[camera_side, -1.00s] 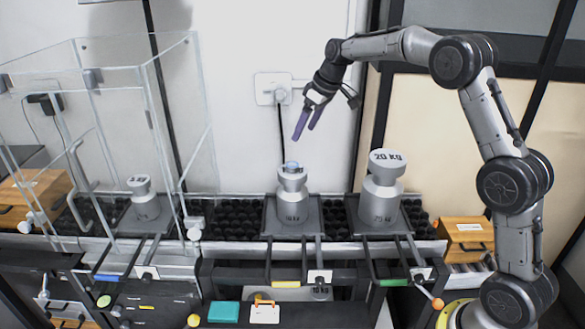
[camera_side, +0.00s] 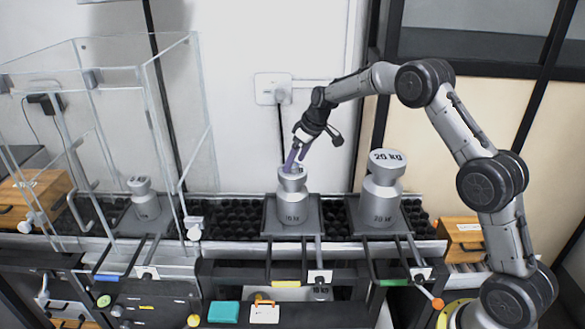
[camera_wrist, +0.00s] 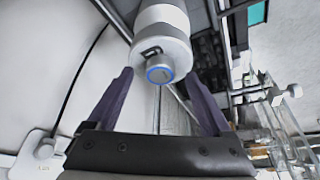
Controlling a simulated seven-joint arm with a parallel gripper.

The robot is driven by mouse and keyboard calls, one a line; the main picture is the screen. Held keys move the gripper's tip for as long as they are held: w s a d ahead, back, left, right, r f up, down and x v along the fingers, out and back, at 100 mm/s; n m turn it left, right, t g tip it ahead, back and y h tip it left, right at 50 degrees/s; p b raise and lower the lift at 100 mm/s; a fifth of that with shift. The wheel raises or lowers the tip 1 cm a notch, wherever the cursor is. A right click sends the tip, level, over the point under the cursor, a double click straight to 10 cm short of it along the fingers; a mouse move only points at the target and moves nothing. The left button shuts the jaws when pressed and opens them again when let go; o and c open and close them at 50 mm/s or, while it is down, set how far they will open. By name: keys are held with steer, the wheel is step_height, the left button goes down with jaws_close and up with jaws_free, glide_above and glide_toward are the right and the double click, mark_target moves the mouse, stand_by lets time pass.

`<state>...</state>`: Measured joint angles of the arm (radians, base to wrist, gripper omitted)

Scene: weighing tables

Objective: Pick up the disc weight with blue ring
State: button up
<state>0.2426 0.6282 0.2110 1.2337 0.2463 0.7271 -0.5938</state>
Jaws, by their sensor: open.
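The disc weight with blue ring (camera_wrist: 159,74) is small and grey with a blue ring on its face. It sits on top of the middle 10 kg weight (camera_side: 293,205). In the side view the disc is mostly hidden behind my fingers. My gripper (camera_side: 291,167) is open and reaches down from the upper right to the top of that weight. In the wrist view, my purple fingers (camera_wrist: 158,78) are spread to either side of the disc, with a visible gap on each side. I cannot tell how far down the fingertips reach around it.
A 20 kg weight (camera_side: 383,190) stands close on the right. A glass enclosure (camera_side: 150,110) on the left surrounds another weight (camera_side: 144,202). A wall socket (camera_side: 273,88) is behind. Wooden boxes stand at both ends.

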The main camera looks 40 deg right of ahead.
steer(key=shift+w+a+f, duration=0.1)
steer(key=shift+w+f, duration=0.1)
steer(key=shift+f, duration=0.3)
jaws_close()
steer(key=shift+r, duration=0.1)
